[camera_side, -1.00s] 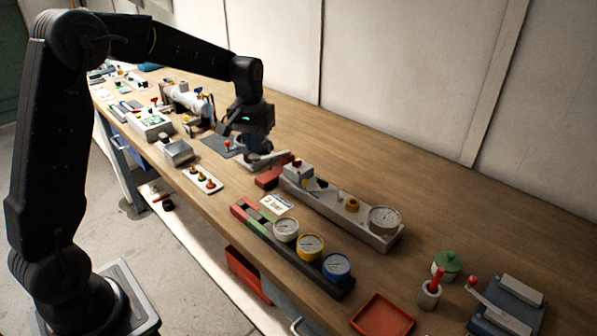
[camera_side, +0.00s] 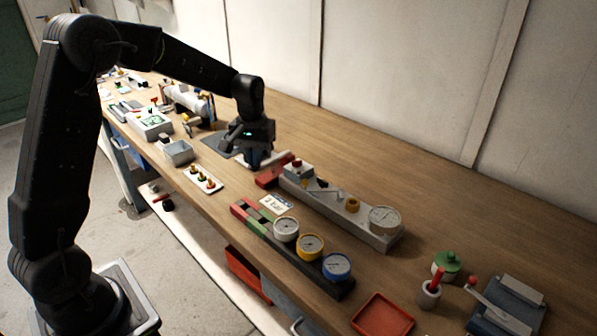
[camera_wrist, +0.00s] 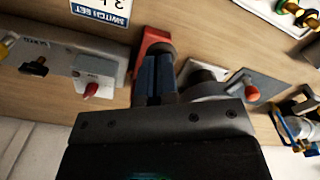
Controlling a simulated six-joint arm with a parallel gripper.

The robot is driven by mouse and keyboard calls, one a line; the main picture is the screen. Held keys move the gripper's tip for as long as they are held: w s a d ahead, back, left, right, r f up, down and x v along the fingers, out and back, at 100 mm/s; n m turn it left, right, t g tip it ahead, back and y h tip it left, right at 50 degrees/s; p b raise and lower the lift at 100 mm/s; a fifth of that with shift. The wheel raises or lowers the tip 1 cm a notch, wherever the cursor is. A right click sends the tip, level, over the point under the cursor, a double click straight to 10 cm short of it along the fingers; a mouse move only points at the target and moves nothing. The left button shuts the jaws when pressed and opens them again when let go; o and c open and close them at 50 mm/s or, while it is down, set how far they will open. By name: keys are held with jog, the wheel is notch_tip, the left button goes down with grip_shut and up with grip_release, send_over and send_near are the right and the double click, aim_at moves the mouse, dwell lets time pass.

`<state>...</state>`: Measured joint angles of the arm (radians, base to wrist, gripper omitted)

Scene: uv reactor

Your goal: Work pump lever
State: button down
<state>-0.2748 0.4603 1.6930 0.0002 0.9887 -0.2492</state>
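My gripper (camera_side: 254,164) is low over the bench, beside a red block (camera_side: 273,172) at the left end of the long grey gauge panel. In the wrist view, the dark blue fingers (camera_wrist: 158,78) are close together and point at a dark rounded piece next to the red block (camera_wrist: 148,40). This may be the pump lever's grip. I cannot tell whether the fingers hold it. In the side view, my gripper hides most of the pump.
The grey gauge panel (camera_side: 330,204) with knobs and a dial stands right of my gripper. A grey plate with a red-knobbed lever (camera_wrist: 252,92) is close on the other side. A "switch set" card (camera_side: 276,204) lies in front. The bench behind is clear.

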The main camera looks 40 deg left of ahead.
jog(key=shift+f, duration=0.45)
jog(key=shift+r, duration=2.75)
notch_tip(320, 180, up, 6)
jog(key=shift+r, duration=0.1)
